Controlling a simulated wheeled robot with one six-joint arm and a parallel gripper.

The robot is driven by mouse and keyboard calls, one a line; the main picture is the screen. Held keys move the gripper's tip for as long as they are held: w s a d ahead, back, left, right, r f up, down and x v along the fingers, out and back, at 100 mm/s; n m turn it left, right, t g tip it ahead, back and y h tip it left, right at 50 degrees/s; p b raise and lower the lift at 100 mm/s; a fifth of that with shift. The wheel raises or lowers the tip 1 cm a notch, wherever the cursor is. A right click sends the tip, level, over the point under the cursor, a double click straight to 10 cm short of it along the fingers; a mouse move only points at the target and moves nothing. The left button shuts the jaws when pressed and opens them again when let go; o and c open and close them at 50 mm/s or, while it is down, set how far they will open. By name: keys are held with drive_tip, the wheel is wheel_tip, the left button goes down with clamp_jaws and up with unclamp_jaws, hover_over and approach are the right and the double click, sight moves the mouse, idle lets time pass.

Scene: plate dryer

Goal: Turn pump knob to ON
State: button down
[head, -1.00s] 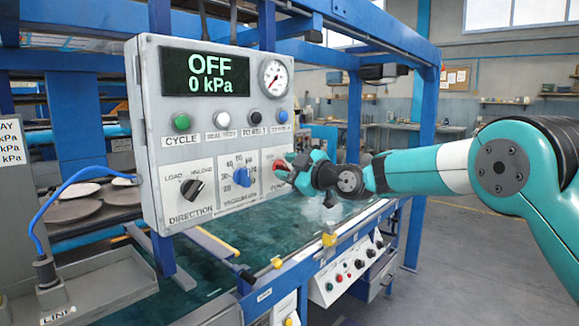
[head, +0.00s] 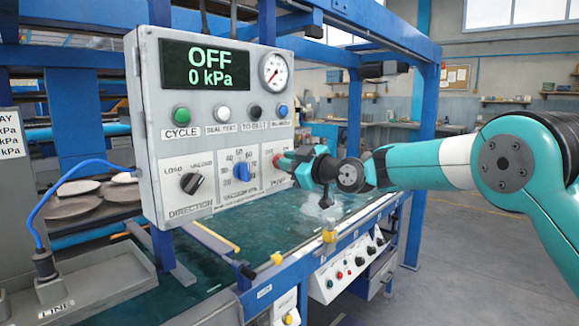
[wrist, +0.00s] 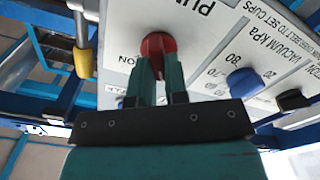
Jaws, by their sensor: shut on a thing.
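The red pump knob (head: 279,160) is at the right end of the lower row on the grey control panel (head: 150,130). It also shows in the wrist view (wrist: 158,43), under the upside-down panel lettering. My gripper (head: 284,161) reaches the knob from the right. In the wrist view its two teal fingers (wrist: 159,72) are closed on the red knob's grip, which partly hides it. The panel display (head: 205,67) reads OFF and 0 kPa.
The blue vacuum knob (head: 241,172) and the black direction knob (head: 192,183) are left of the pump knob. Buttons, including a green one (head: 181,114), and a round gauge (head: 273,71) are above. A blue frame post (head: 427,140) stands to the right.

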drive_tip(key=shift+w+d+f+m+p, duration=0.1)
drive_tip(key=shift+m+p, duration=0.2)
drive_tip(key=shift+m, duration=2.25)
drive_tip(key=shift+w+f+m+p, duration=0.1)
drive_tip(key=shift+m+p, duration=0.2)
drive_tip(key=shift+m, duration=2.2)
drive_tip(key=shift+d+f+m+p, duration=0.1)
drive_tip(key=shift+m+p, duration=0.2)
drive_tip(key=shift+m, duration=2.25)
drive_tip(key=c, duration=1.1)
unclamp_jaws()
drive_tip(key=shift+c, duration=0.2)
drive_tip(key=shift+r, duration=0.15)
drive_tip(key=shift+d, duration=0.1)
